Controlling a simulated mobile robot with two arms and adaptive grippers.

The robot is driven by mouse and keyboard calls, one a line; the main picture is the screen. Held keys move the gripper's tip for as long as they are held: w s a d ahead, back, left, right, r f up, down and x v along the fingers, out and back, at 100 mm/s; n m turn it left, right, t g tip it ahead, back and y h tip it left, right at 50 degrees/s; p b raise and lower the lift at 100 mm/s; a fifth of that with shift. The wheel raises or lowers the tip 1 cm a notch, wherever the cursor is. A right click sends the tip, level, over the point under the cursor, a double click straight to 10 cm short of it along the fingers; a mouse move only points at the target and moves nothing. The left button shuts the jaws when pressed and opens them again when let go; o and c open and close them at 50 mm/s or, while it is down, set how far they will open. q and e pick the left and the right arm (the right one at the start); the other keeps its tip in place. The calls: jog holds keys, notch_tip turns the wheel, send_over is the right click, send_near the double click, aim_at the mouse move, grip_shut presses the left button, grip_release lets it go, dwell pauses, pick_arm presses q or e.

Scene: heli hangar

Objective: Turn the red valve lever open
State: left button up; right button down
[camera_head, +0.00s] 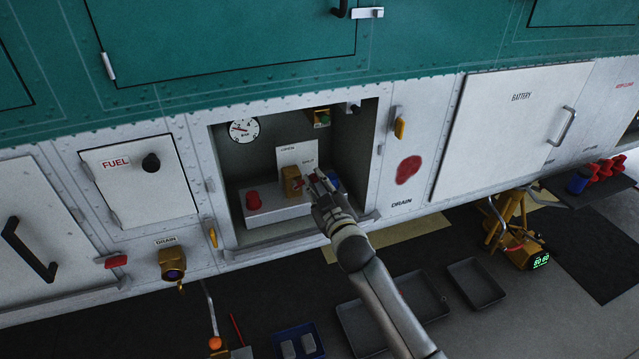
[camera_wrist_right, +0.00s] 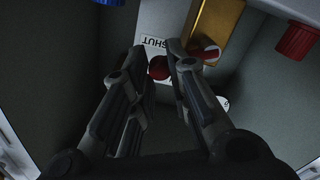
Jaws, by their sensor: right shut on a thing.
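The brass valve body (camera_head: 291,182) sits in the open compartment and shows at the top of the right wrist view (camera_wrist_right: 215,25). The red valve lever's round end (camera_wrist_right: 158,67) lies between the fingertips of my right gripper (camera_wrist_right: 164,60), beside the label reading SHUT (camera_wrist_right: 155,42). A red and white part (camera_wrist_right: 205,50) shows at the valve, just right of the fingers. In the head view my right gripper (camera_head: 322,190) reaches into the compartment, shut on the lever, and partly hides it. My left gripper is not in view.
A red knob (camera_head: 253,201) stands left of the valve and a blue knob (camera_head: 333,180) right of it, close to my gripper. A gauge (camera_head: 244,130) is on the back wall. The compartment's side walls and lower sill surround my wrist. Trays (camera_head: 475,283) lie on the floor.

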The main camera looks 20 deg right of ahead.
jog(key=r+n, duration=0.1)
jog(key=n, duration=0.1)
jog(key=a+n+p, duration=0.1)
jog(key=shift+r+n, duration=0.4)
jog(key=shift+s+a+r+n+p, duration=0.1)
jog(key=shift+a+r+n+p, duration=0.15)
jog(key=shift+a+n, duration=0.85)
jog(key=shift+w+a+r+n+p, duration=0.15)
jog(key=shift+n+p, duration=0.15)
jog(key=shift+n, duration=1.6)
jog(key=shift+s+a+r+n+p, duration=0.2)
jog(key=shift+a+n, duration=0.45)
jog(key=shift+n, duration=0.85)
jog(key=shift+f, duration=0.1)
jog(key=c, duration=1.3)
grip_release()
jog(key=shift+a, duration=0.15)
jog(key=shift+c, duration=0.2)
